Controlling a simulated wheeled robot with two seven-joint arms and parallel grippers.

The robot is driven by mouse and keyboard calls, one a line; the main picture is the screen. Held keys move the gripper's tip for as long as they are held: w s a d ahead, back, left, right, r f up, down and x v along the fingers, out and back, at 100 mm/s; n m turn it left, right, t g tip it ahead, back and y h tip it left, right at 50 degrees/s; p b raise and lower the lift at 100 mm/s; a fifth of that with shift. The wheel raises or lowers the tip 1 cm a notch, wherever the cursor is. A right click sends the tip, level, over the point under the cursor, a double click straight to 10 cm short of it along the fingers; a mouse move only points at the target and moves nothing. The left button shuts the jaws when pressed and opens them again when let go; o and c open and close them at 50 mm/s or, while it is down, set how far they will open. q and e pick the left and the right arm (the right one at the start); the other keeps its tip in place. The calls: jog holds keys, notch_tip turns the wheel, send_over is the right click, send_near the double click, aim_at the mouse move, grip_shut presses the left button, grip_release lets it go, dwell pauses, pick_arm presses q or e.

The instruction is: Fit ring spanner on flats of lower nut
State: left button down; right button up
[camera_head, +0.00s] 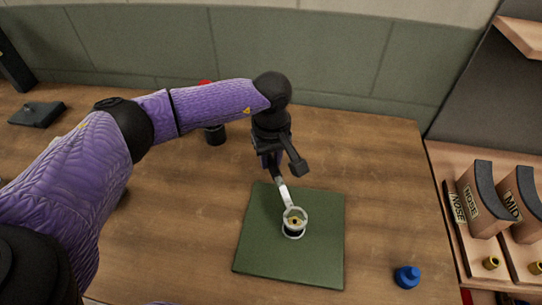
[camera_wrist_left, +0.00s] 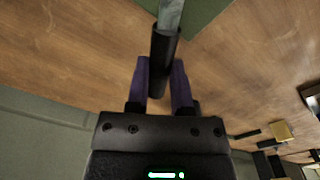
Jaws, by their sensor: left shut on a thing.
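My left gripper (camera_head: 275,160) is shut on the dark handle of the ring spanner (camera_head: 284,192), which slants down to the green mat (camera_head: 262,240). In the left wrist view the purple fingers (camera_wrist_left: 163,78) close on both sides of the dark handle (camera_wrist_left: 163,55), and the silver shank runs on past the top edge. The spanner's ring end is at a small upright fitting (camera_head: 294,222) on the mat, with a brass-coloured part showing inside the ring. The lower nut cannot be made out separately, and I cannot tell whether the ring sits on its flats. My right gripper is out of view.
A blue-capped item (camera_head: 407,276) stands right of the mat. A wooden rack (camera_head: 460,215) with labelled curved blocks is at the far right. A dark cylinder (camera_head: 215,135) with red above it stands behind my left arm. The table right of the mat is mostly clear.

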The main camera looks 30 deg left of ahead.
aim_at(257, 183)
pick_arm(q)
jog(key=shift+f+b, duration=1.45)
jog(key=shift+f, duration=0.3)
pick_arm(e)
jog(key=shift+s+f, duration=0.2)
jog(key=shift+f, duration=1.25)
pick_arm(q)
jog(key=shift+s+a+r+p, duration=0.1)
jog(key=shift+s+r+p, duration=0.05)
jog(key=shift+p, duration=0.15)
jog(key=shift+s+a+n+p, duration=0.2)
jog(key=shift+s+n+p, duration=0.05)
jog(key=shift+n+p, duration=0.15)
jog(key=shift+s+a+r+n+p, duration=0.1)
jog(key=shift+s+a+n+p, duration=0.35)
jog(key=shift+s+n+p, duration=0.2)
jog(key=shift+s+a+n, duration=0.15)
jog(key=shift+s+n, duration=0.05)
jog(key=shift+n, duration=0.15)
jog(key=shift+s+a, duration=0.1)
jog(key=shift+f, duration=0.25)
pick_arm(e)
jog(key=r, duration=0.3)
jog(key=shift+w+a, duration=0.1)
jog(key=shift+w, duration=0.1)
